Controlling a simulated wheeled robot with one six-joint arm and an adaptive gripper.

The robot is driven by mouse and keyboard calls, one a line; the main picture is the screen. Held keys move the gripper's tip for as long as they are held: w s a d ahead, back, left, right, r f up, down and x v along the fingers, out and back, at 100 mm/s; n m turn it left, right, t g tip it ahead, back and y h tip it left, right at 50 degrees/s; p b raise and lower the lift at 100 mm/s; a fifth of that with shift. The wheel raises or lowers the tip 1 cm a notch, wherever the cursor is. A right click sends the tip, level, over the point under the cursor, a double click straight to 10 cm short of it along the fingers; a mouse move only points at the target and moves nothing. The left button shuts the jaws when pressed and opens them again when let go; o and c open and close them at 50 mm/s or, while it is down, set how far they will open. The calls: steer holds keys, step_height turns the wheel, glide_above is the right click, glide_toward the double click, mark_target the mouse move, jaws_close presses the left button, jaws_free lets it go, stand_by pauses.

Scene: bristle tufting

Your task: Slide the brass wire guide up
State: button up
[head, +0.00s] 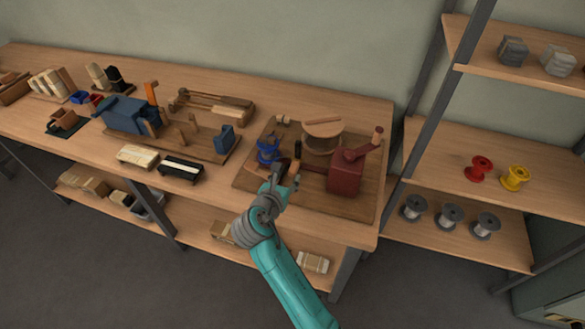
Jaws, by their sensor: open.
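A small upright brass-coloured piece (298,149), which looks like the wire guide, shows just above my gripper in the head view. It stands on a wooden baseboard (359,208), between a blue spool and a dark red machine block. My gripper (285,171) is open, with its fingers close to the lower part of this piece. The fingers and the arm hide what lies directly behind them. I cannot tell whether a finger touches the guide.
The red block (346,172) with its raised crank handle (377,138) stands close on the right. The blue spool (267,151) is close on the left, and a round wooden drum (322,132) stands behind. A shelf rack with spools (480,168) borders the right.

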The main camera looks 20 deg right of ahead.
mark_target(293, 169)
steer(key=x, duration=0.7)
steer(key=shift+c, duration=0.3)
steer(key=shift+r, duration=0.1)
jaws_close()
